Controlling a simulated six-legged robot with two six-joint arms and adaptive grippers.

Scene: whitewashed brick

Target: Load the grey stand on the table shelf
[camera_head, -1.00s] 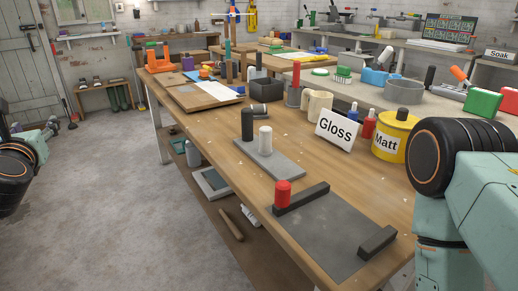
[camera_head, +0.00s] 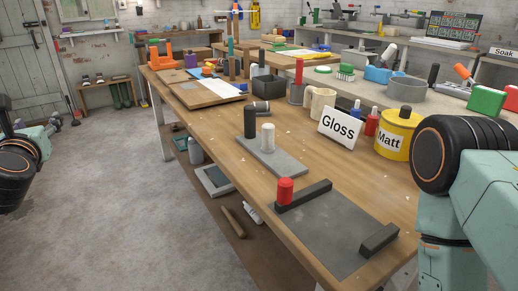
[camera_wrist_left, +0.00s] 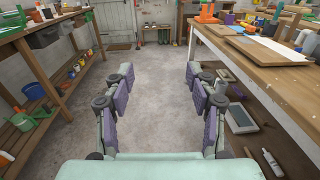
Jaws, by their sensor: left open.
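The grey stand (camera_head: 285,163) is a flat light-grey plate lying on the wooden table. One black post and one white post stand upright on it. A lower shelf (camera_head: 247,240) runs under the table's near edge. My left gripper (camera_head: 50,126) is at the far left of the head view, over the floor and well away from the table and stand. In the left wrist view my left gripper (camera_wrist_left: 160,76) is open and empty, its two purple-padded fingers wide apart. My right arm shows at the right edge, but its gripper is out of the frame.
A dark plate (camera_head: 330,235) with two bars and a red cylinder (camera_head: 285,191) lies nearer on the table. A Gloss sign (camera_head: 339,127) and yellow Matt tin (camera_head: 396,137) stand behind. A grey tray (camera_head: 214,181) and bottle (camera_head: 195,151) occupy the shelf. The floor (camera_head: 110,210) is clear.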

